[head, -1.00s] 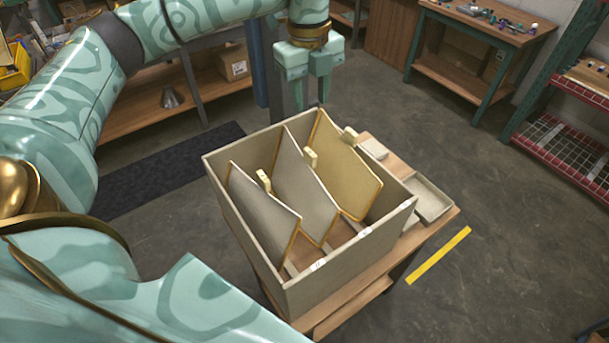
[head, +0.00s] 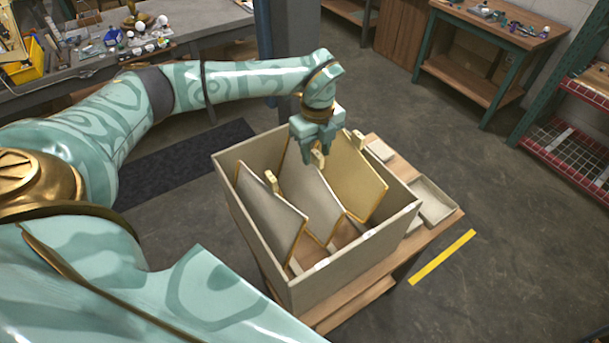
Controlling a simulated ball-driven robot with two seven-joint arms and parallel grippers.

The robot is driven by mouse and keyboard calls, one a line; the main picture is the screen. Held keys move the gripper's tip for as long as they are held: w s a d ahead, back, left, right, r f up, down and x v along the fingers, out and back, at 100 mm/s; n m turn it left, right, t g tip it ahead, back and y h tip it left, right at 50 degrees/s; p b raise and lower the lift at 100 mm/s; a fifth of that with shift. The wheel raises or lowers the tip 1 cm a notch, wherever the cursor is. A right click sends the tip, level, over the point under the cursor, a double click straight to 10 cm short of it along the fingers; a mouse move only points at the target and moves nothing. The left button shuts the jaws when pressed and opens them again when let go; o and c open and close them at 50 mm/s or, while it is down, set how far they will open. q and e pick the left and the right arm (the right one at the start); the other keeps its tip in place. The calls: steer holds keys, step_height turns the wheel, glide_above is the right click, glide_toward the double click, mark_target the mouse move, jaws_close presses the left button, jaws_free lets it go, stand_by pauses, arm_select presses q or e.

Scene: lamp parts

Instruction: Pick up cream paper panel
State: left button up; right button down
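Three panels with gold-edged frames and small pale tabs stand tilted in an open beige box (head: 345,268). The right panel (head: 355,178) is the most cream-yellow. The middle panel (head: 312,200) and the left panel (head: 268,208) look greyer. My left gripper (head: 319,152) points down at the box's far side, at the tab (head: 317,159) of the middle panel. Its fingers look apart, with the tab showing between or just in front of them; contact cannot be told. The gripper hides part of the middle and right panels' upper edges. My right gripper is out of view.
The box stands on a small wooden table (head: 440,226) with a shallow tray (head: 433,199) and a small pale block (head: 380,151) at its right. A workbench (head: 95,70) with clutter is at the back left. Open floor lies right of the table.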

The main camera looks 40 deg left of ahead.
arm_select(q)
steer(key=shift+f, duration=0.6)
jaws_close()
steer(key=shift+r, duration=0.1)
